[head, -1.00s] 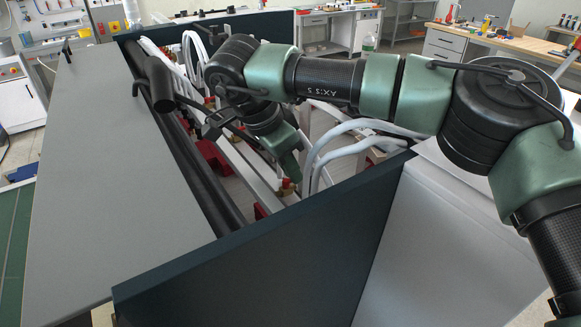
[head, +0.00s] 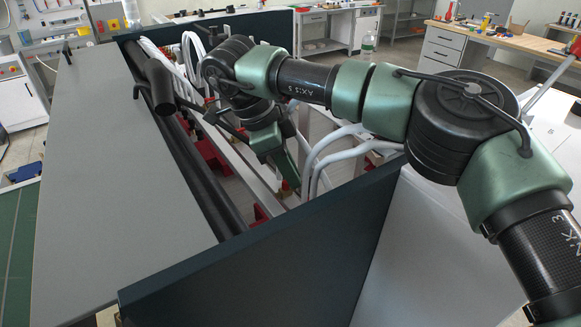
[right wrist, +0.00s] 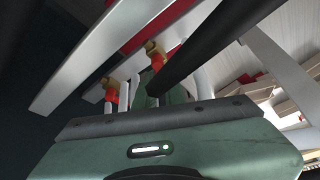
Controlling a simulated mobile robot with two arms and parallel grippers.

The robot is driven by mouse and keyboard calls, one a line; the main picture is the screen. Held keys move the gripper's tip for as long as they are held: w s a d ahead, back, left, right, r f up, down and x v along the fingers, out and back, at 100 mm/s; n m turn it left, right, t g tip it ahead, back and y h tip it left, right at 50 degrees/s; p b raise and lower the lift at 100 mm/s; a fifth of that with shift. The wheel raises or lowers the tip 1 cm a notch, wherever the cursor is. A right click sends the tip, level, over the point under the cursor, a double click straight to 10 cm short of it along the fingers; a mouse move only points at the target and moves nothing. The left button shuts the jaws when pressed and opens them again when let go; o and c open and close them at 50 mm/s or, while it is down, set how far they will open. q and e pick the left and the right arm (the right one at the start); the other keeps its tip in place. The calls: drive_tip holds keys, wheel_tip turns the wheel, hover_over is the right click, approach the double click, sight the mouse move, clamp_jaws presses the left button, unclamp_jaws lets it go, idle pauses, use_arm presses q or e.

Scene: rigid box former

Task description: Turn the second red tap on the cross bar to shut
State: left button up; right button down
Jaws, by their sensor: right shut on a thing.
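My right gripper (head: 284,180) reaches down into the open machine frame, its green end beside a brass fitting at the cross bar (head: 262,191). In the right wrist view, one red tap (right wrist: 157,62) with a brass top sits just beyond my green gripper body, and my right gripper is shut on it; the jaw contact is mostly hidden. Another red tap (right wrist: 112,94) on brass stands to its left, apart from it. The pale cross bar (right wrist: 95,70) runs diagonally above them. I cannot tell the taps' handle angles. My left gripper is not in view.
White hoses (head: 330,145) curve close beside my right gripper. A dark side panel (head: 270,255) stands in front, and a black roller (head: 205,175) runs along the left. A grey flat panel (head: 110,180) lies left of it. Red brackets (head: 210,152) sit below inside.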

drive_tip(key=m+g, duration=0.1)
drive_tip(key=m, duration=0.1)
drive_tip(key=m+p, duration=0.1)
drive_tip(key=m, duration=0.1)
drive_tip(key=m+g+p, duration=0.1)
drive_tip(key=m, duration=0.1)
drive_tip(key=shift+s+r+m+g+y, duration=0.15)
drive_tip(key=shift+s+m+g+y, duration=0.1)
drive_tip(key=shift+m+g+y, duration=0.05)
drive_tip(key=m+p, duration=0.1)
drive_tip(key=m, duration=0.1)
drive_tip(key=m+g+y, duration=0.1)
drive_tip(key=m, duration=0.2)
drive_tip(key=shift+s+a+y+p, duration=0.2)
drive_tip(key=shift+y+p, duration=0.1)
drive_tip(key=shift+p, duration=0.1)
drive_tip(key=shift+m, duration=0.3)
drive_tip(key=c, duration=1.5)
unclamp_jaws()
